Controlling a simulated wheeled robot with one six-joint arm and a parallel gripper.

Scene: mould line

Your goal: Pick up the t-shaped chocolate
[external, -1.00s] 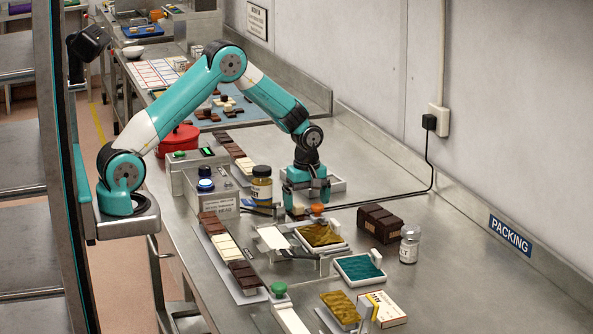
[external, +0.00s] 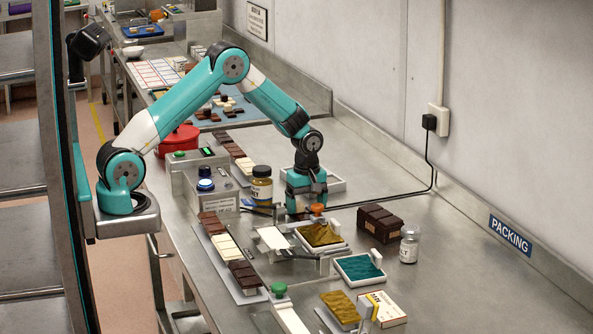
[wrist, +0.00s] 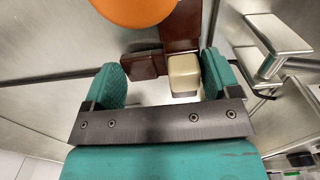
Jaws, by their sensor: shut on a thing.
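My gripper (wrist: 163,82) has its teal fingers on either side of the t-shaped chocolate (wrist: 181,32), and is shut on it. The chocolate shows in the wrist view as dark brown blocks and one cream block between the fingers. The orange round knob and the finger bar hide parts of it, so its full outline is not clear. In the external view my gripper (external: 306,198) is low over the bench, and the chocolate in it cannot be made out.
An orange knob (external: 317,208) is close beside my gripper. A mould tray with gold filling (external: 322,235), a teal tray (external: 360,268) and a brown chocolate block (external: 380,222) stand nearer the front. A jar (external: 262,184) stands left.

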